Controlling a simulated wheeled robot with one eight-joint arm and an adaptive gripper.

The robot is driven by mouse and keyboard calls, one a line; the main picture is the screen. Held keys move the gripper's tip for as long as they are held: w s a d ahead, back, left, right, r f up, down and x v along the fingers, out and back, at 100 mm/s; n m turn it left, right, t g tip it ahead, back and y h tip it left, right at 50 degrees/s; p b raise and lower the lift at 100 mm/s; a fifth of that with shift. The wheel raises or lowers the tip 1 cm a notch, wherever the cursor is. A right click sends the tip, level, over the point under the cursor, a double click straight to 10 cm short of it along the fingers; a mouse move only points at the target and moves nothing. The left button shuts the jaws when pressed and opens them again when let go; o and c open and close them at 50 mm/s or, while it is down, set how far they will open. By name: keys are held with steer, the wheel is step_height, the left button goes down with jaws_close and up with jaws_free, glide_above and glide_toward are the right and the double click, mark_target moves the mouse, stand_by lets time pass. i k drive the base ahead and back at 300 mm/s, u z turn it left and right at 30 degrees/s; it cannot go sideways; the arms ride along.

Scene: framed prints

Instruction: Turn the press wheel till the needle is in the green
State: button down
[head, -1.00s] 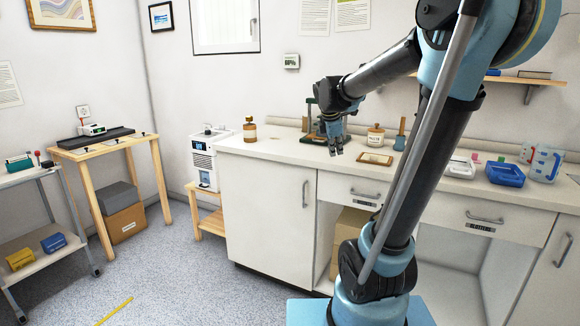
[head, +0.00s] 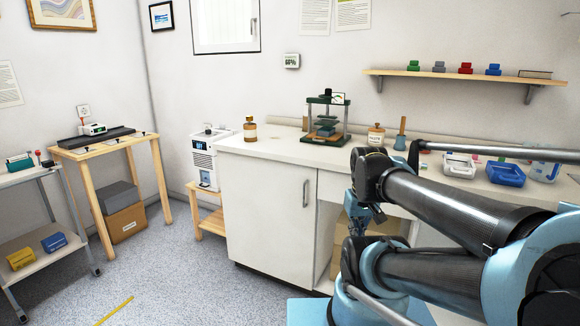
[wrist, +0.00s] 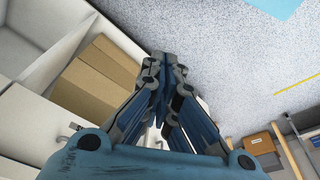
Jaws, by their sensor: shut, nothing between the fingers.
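The press (head: 326,128) stands upright on the counter in the head view, with a dark green frame and base. A small gauge (head: 338,98) with a pale face sits at its top right; it is too small to read the needle. The wheel at the top cannot be made out clearly. My gripper (head: 358,228) hangs low in front of the counter, well below and to the right of the press, and touches nothing. The wrist view shows its fingers (wrist: 160,58) closed together and empty, pointing toward the floor. The press is not in the wrist view.
The counter (head: 270,150) carries a brown bottle (head: 250,130), a jar (head: 376,135) and a blue tray (head: 506,174). A cardboard box (wrist: 100,75) sits in the open bay below. My arm hides part of the right cabinets.

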mark_target(328, 92)
steer(key=u, duration=0.3)
steer(key=k, duration=0.35)
steer(key=u, duration=0.8)
steer(key=k, duration=0.8)
steer(key=u, duration=0.65)
steer(key=i, duration=1.05)
steer(key=z, duration=0.95)
steer(key=i, duration=0.8)
steer(key=z, duration=1.1)
steer(key=i, duration=0.9)
steer(key=z, duration=0.1)
